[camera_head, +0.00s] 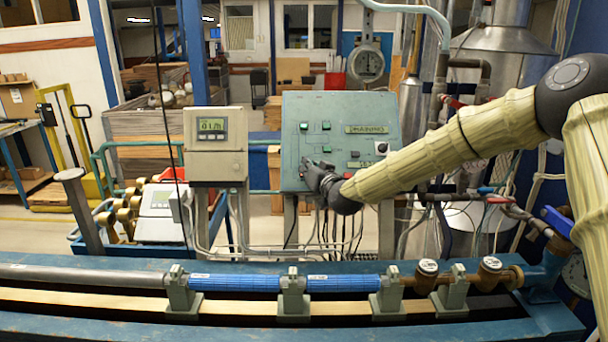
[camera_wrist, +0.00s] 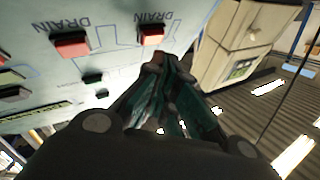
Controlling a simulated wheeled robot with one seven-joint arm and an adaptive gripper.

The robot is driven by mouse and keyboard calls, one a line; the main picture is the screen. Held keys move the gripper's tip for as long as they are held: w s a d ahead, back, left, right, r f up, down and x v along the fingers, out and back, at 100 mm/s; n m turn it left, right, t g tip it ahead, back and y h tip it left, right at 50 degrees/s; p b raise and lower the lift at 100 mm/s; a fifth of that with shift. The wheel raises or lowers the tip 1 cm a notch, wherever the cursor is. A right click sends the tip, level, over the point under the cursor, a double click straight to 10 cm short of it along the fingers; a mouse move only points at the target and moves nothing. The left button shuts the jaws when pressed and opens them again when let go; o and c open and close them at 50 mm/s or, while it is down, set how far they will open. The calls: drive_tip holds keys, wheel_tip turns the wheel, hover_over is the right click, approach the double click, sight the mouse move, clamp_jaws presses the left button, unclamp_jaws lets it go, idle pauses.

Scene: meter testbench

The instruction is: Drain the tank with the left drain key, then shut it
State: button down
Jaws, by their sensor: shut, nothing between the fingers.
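The green control panel (camera_head: 340,113) stands in the middle of the head view, with several green keys on its face. My gripper (camera_head: 307,165) is at the panel's lower left and hides what lies behind it there. In the wrist view the panel is upside down and shows two red keys marked DRAIN. The left drain key (camera_wrist: 152,34) is at the right in that picture, just beyond my gripper's fingertips (camera_wrist: 170,62). The other drain key (camera_wrist: 70,43) is farther off. My fingers are shut and empty. I cannot tell whether they touch the left key.
A meter box with a display (camera_head: 213,130) stands left of the panel; its reading is too small to be sure of. A blue pipe run (camera_head: 235,282) crosses the bench in front. A metal vessel (camera_head: 500,70) stands at the right, partly behind my arm.

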drive_tip(key=shift+s+r+p, duration=0.35)
drive_tip(key=shift+s+r, duration=1.35)
drive_tip(key=shift+s, duration=0.15)
idle(6.2)
